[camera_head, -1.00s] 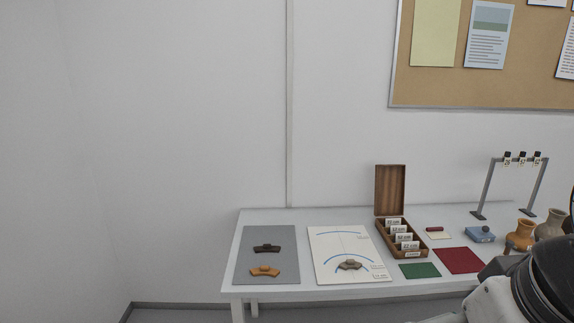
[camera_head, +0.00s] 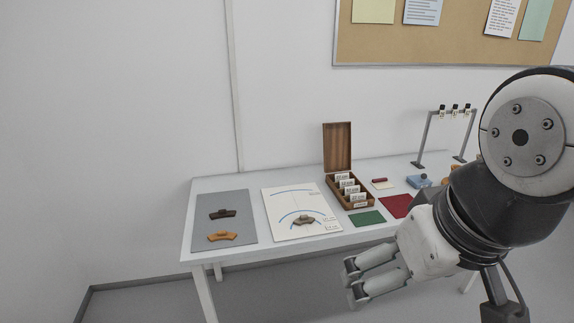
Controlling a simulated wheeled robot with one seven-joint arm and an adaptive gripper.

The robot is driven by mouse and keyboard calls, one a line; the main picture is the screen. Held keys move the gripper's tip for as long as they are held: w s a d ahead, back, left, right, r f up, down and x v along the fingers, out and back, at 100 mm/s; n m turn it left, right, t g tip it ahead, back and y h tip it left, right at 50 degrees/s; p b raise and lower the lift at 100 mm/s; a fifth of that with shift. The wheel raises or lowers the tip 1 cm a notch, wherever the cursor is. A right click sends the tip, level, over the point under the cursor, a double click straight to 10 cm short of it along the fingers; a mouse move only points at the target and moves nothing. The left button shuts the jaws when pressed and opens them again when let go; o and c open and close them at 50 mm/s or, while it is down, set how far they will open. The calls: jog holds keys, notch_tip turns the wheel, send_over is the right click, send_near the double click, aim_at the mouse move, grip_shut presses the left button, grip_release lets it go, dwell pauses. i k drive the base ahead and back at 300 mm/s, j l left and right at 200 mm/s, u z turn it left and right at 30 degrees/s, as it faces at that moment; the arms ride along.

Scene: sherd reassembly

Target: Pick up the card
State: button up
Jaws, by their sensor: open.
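Several white labelled cards (camera_head: 345,184) stand upright in the compartments of a wooden box (camera_head: 366,199) with its lid raised. A small cream card (camera_head: 384,186) lies flat to the right of the box, beside a dark red block (camera_head: 379,180). The pictures do not show which card is meant. My gripper (camera_head: 353,279) is open and empty, pointing left in front of the table's front edge. It is apart from the cards and the box. My arm hides part of the table's right side.
The white table (camera_head: 218,261) also holds a grey mat (camera_head: 237,202) with two sherds, a white drawing sheet (camera_head: 280,205) with a sherd, a green cloth (camera_head: 366,217), a dark red cloth (camera_head: 397,205), a blue device (camera_head: 418,181) and a grey stand (camera_head: 424,137).

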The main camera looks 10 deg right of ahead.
aim_at(347, 182)
jog(key=i+l, duration=1.45)
jog(key=l, duration=0.15)
jog(key=i+j+u, duration=0.05)
